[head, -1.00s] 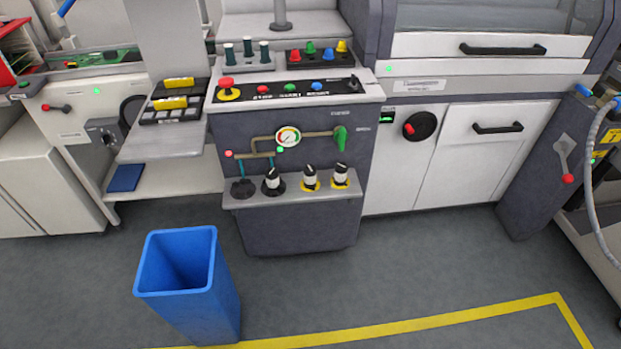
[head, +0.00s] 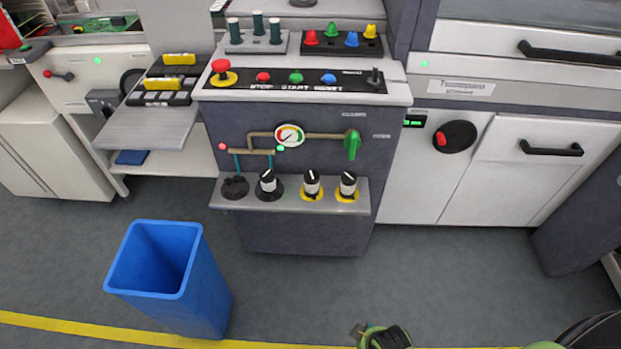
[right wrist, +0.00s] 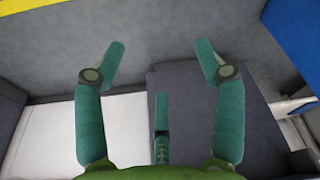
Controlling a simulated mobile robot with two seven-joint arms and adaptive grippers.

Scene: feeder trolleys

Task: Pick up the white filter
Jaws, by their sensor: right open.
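On the front shelf (head: 290,195) of the dark grey machine stand several small fittings. Three have black tops and white bodies: one on a black ring (head: 268,186) and two on yellow rings, the left one (head: 312,186) and the right one (head: 347,187). I cannot tell which is the white filter. A dark fitting or socket (head: 235,188) is at the shelf's left end. My right gripper (right wrist: 160,62) is open and empty in the right wrist view, with the dark cabinet and floor behind its fingers. Green parts of my right arm show at the head view's bottom edge. My left gripper is out of view.
A blue bin (head: 190,290) stands on the floor in front of the machine, to the left. A control panel (head: 295,80) with buttons is above the shelf, and a gauge (head: 289,135) with pipes is between them. White cabinets (head: 425,185) stand to the right.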

